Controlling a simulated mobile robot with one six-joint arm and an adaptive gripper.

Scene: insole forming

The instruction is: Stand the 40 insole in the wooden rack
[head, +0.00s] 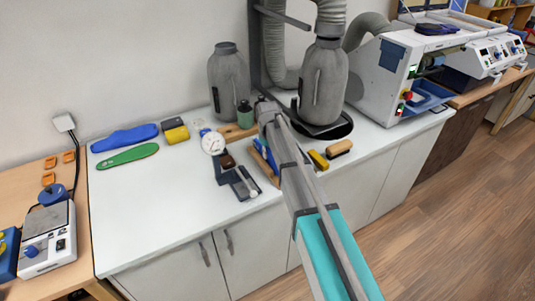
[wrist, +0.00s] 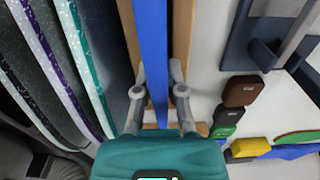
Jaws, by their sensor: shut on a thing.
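My gripper (wrist: 158,95) is shut on a blue insole (wrist: 151,45), seen edge-on in the wrist view, one finger on each side of it. The insole stands upright between the rails of the wooden rack (wrist: 184,40). I cannot tell whether it rests on the rack's base, and no size mark is readable. In the head view the rack (head: 257,163) is partly hidden behind my arm, with a bit of blue (head: 270,156) showing in it. My fingertips are hidden in that view.
A blue insole (head: 124,138) and a green insole (head: 127,157) lie flat at the counter's left. A dial gauge on a stand (head: 213,145) is left of the rack. Dark striped sheets (wrist: 60,60) stand close left in the wrist view. The counter's front left is clear.

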